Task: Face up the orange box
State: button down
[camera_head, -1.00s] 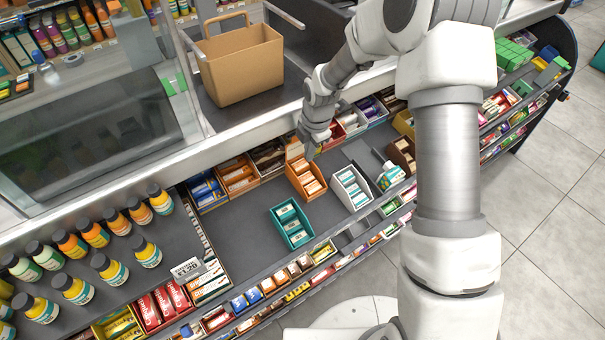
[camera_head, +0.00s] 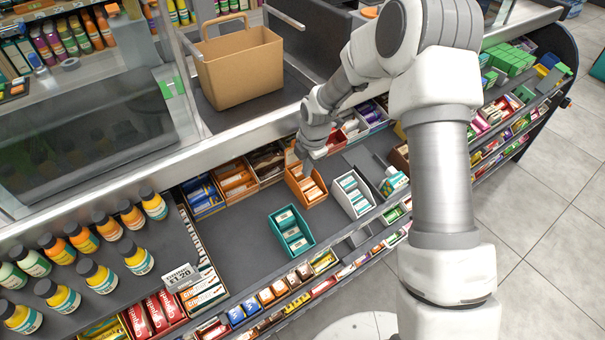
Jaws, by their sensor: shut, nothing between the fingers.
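The orange box (camera_head: 312,193) is an open-topped tray with several white-and-orange packs in it. It stands on the dark shelf, between a teal box (camera_head: 282,236) at its lower left and a white box (camera_head: 359,208) at its right. My gripper (camera_head: 300,154) is at the back end of the orange box, pointing down. It is shut with nothing held. Its fingertips are small and partly hidden, so I cannot tell if they touch the box.
A row of filled candy boxes (camera_head: 237,180) stands behind. A blue-and-white carton (camera_head: 393,183) is at the right. A price sign (camera_head: 181,277) and bottles (camera_head: 137,258) stand left. Bare shelf (camera_head: 238,226) lies left of the teal box. A brown paper bag (camera_head: 240,72) sits above.

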jog(key=shift+f, duration=0.35)
jog(key=shift+s+d+f+b, duration=0.1)
jog(key=shift+s+d+f, duration=0.2)
jog(key=shift+s+d, duration=1)
jog(key=shift+s+d+f+b, duration=0.15)
jog(key=shift+s+d+f, duration=0.45)
jog(key=shift+s, duration=1.25)
jog(key=shift+s+d+f+b, duration=0.1)
jog(key=shift+s+d, duration=1.15)
jog(key=shift+s, duration=0.3)
jog(key=shift+r, duration=0.15)
notch_tip(320, 180, up, 7)
jog(key=s+p, duration=0.1)
jog(key=p, duration=0.5)
jog(key=shift+d, duration=0.3)
